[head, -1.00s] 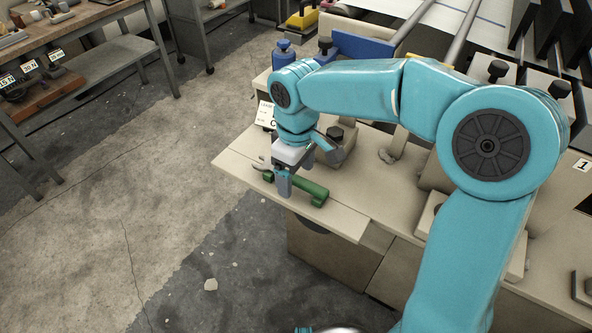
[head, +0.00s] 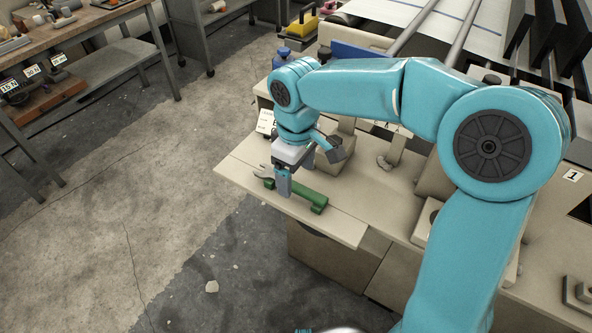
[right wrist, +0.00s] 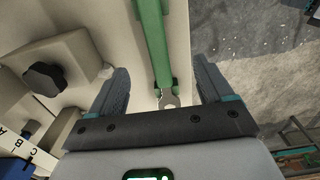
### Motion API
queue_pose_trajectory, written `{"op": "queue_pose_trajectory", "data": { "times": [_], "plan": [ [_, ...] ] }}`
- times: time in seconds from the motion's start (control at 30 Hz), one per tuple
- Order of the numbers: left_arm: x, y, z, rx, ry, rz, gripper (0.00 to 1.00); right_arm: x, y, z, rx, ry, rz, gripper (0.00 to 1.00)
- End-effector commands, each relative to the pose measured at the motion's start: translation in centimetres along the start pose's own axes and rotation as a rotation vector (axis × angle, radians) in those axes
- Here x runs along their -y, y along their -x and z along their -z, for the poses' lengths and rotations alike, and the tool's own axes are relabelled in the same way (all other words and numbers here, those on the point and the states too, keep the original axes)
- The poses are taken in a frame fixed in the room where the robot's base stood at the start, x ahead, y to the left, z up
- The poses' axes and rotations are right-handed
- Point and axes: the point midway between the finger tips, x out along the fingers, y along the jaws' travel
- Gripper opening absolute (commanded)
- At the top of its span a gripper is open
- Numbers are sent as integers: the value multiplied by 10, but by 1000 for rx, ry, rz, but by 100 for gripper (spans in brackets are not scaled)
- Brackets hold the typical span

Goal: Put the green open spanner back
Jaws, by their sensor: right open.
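The green open spanner (head: 311,196) lies on the beige ledge (head: 340,227) of the loom, near its front edge. It has a green handle and a bare metal open end toward the left. My right gripper (head: 284,185) is over the spanner, near its metal end. In the right wrist view the spanner (right wrist: 154,45) runs between the two fingers of my open gripper (right wrist: 162,90), with gaps on both sides. Its far end runs out of that view. My left gripper is not in view.
A black knob (right wrist: 45,77) on a beige block stands beside the gripper. A lettered card (head: 265,122) stands at the ledge's far end. A workbench (head: 88,30) with numbered labels is at the upper left. The concrete floor (head: 100,230) between is open.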

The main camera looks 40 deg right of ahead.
Motion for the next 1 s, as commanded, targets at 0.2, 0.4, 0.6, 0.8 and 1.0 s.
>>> {"op": "queue_pose_trajectory", "data": {
  "times": [0.2,0.4,0.6,0.8,1.0],
  "plan": [
    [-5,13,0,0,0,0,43,0,15,0,0,0,0,80],
    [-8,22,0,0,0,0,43,0,26,0,0,0,0,80],
    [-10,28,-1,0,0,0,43,0,34,0,0,0,0,80],
    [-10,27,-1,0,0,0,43,0,33,0,0,0,0,80],
    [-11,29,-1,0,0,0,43,0,43,1,-3,0,-1,80]
  ]
}}
